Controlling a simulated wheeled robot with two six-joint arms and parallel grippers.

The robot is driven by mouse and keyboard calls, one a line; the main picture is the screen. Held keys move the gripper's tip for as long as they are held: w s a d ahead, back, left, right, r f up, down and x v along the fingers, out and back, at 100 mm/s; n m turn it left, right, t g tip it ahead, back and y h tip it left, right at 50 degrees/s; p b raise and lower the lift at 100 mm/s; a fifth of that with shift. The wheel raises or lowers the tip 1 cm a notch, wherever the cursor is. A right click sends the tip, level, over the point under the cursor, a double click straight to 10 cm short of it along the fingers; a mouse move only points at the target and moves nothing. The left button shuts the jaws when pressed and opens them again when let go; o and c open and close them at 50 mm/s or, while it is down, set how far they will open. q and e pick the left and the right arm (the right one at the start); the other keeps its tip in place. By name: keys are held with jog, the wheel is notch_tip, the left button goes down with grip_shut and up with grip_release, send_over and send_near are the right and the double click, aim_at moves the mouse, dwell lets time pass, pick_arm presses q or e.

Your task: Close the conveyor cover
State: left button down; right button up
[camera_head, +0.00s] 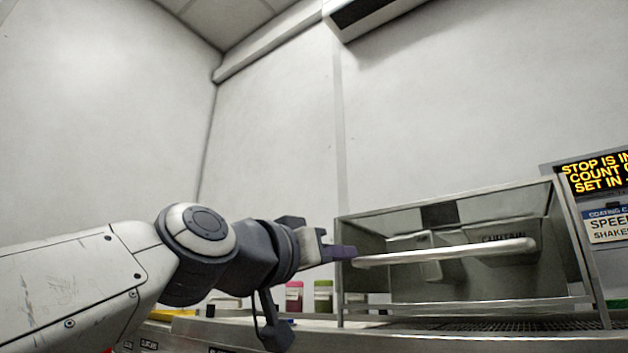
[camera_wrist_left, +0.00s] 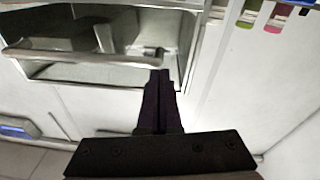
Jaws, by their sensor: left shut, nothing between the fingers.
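The conveyor cover's pale bar handle (camera_head: 445,252) runs across the front of a metal-framed housing (camera_head: 458,203) at the right of the head view. Through the housing front I see a grey inner panel marked "CURTAIN". How far the cover is open is hard to tell. My left gripper (camera_head: 350,252) is shut and empty, with its dark fingertips close to the handle's left end. Whether they touch it I cannot tell. In the left wrist view the shut fingers (camera_wrist_left: 160,78) point toward the housing, just by the right end of the bar (camera_wrist_left: 75,56). My right gripper is not in view.
A pink jar (camera_head: 294,297) and a green jar (camera_head: 323,297) stand behind my left wrist, left of the housing. A mesh belt (camera_head: 510,324) lies along the housing's base. A lit sign (camera_head: 596,172) is at the right. Space above my arm is clear.

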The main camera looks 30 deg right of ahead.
pick_arm(q)
jog(key=shift+w+d+f+b, duration=0.15)
jog(key=shift+f+b, duration=0.15)
jog(key=shift+f, duration=0.3)
jog(key=shift+d+f, duration=0.1)
jog(key=shift+f, duration=0.1)
jog(key=r+b+v, duration=0.1)
jog(key=v, duration=1.1)
jog(key=shift+w+a+r, duration=0.15)
jog(key=shift+a+r, duration=0.2)
jog(key=shift+r, duration=0.35)
